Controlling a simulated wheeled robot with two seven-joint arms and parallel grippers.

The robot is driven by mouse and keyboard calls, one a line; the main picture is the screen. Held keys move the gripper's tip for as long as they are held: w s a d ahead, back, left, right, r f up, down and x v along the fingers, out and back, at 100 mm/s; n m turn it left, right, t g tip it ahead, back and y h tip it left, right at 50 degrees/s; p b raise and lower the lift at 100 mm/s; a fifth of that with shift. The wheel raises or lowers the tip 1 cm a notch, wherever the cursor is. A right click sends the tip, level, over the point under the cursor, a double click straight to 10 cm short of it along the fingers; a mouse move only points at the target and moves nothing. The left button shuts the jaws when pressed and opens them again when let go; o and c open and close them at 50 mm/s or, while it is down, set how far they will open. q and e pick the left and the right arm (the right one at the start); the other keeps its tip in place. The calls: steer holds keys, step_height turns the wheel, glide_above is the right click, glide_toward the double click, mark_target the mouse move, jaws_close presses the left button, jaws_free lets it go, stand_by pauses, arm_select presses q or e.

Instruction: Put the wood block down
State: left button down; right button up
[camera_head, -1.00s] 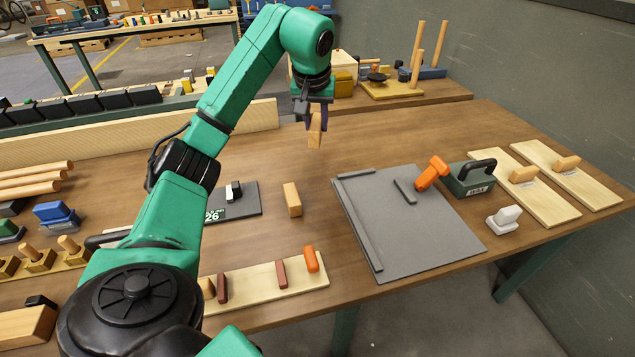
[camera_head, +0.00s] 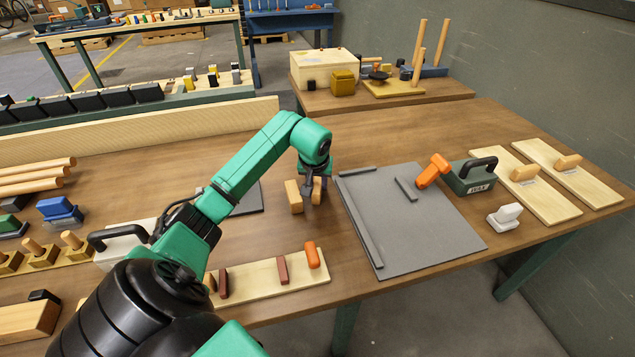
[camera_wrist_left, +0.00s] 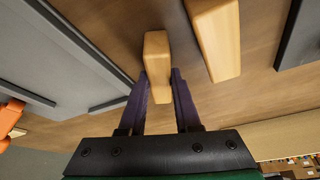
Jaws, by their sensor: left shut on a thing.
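My left gripper (camera_head: 312,194) is low over the brown table, just left of the grey board. It is shut on a small light wood block (camera_wrist_left: 156,50), which sits between the purple fingers in the left wrist view. In the head view the gripper partly hides this held block. A second wood block (camera_head: 293,197) stands close on its left; it also shows in the left wrist view (camera_wrist_left: 215,38), apart from the held block by a narrow gap. I cannot tell whether the held block touches the table. My right gripper is not in view.
The grey board (camera_head: 415,235) with raised strips lies to the right, with an orange-handled tool (camera_head: 433,170) and a green WAX box (camera_head: 471,177) beyond. A pale wood strip with pegs (camera_head: 270,282) lies in front. The table behind the gripper is clear.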

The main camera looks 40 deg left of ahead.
arm_select(q)
steer(key=shift+f, duration=0.2)
steer(key=c, duration=0.6)
jaws_free()
steer(key=shift+r, duration=0.1)
steer(key=shift+r, duration=0.5)
steer(key=b+v, duration=0.1)
steer(key=v, duration=1)
steer(key=shift+s+d+r, duration=0.1)
steer(key=shift+s+d, duration=0.05)
steer(key=shift+s, duration=0.05)
